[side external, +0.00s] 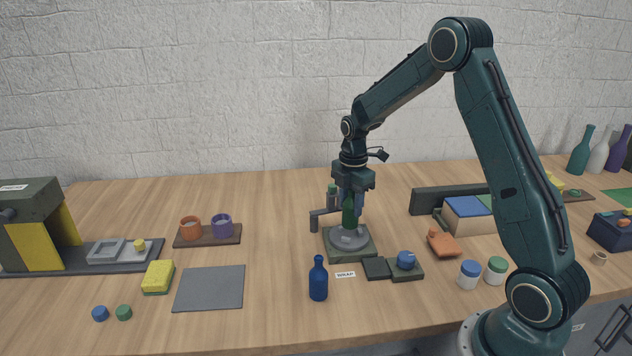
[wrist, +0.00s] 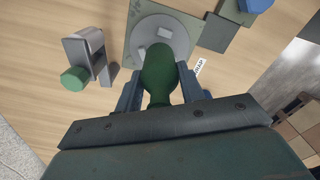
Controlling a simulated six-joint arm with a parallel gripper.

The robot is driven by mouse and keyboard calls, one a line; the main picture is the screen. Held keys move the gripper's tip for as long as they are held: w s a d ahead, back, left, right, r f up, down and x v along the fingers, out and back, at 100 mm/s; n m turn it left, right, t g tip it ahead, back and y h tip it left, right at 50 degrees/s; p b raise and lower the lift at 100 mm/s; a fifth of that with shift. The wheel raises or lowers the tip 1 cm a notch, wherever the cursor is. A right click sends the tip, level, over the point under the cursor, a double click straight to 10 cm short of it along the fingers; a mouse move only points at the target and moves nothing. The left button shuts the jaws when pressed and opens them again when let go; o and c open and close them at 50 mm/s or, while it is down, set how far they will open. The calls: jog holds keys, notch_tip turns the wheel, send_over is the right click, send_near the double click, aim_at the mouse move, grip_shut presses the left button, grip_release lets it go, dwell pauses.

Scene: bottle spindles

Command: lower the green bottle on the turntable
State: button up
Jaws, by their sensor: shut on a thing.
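The green bottle (side external: 349,215) is upright, neck up, over the grey disc of the turntable (side external: 335,243). My gripper (side external: 352,198) is above the turntable and shut on the bottle's upper part. In the wrist view the bottle (wrist: 160,72) sits between both fingers (wrist: 160,88), with the turntable disc (wrist: 178,38) beyond it. The bottle's base looks at or just above the disc; I cannot tell whether they touch. The fingers hide part of the bottle's neck.
A grey bracket with a green end piece (wrist: 75,78) stands close to the left of the turntable. A blue bottle (side external: 318,281) stands in front, near the WRAP label (side external: 345,275). A dark pad and a holder with a blue piece (side external: 406,260) lie front right.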

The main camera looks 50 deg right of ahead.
jog(key=shift+f, duration=0.4)
jog(key=shift+f, duration=0.45)
dwell(0.6)
jog(key=shift+f, duration=0.5)
jog(key=shift+f, duration=0.1)
dwell(0.9)
jog(key=o, duration=1.1)
jog(key=shift+o, duration=0.2)
jog(key=shift+r, duration=3.2)
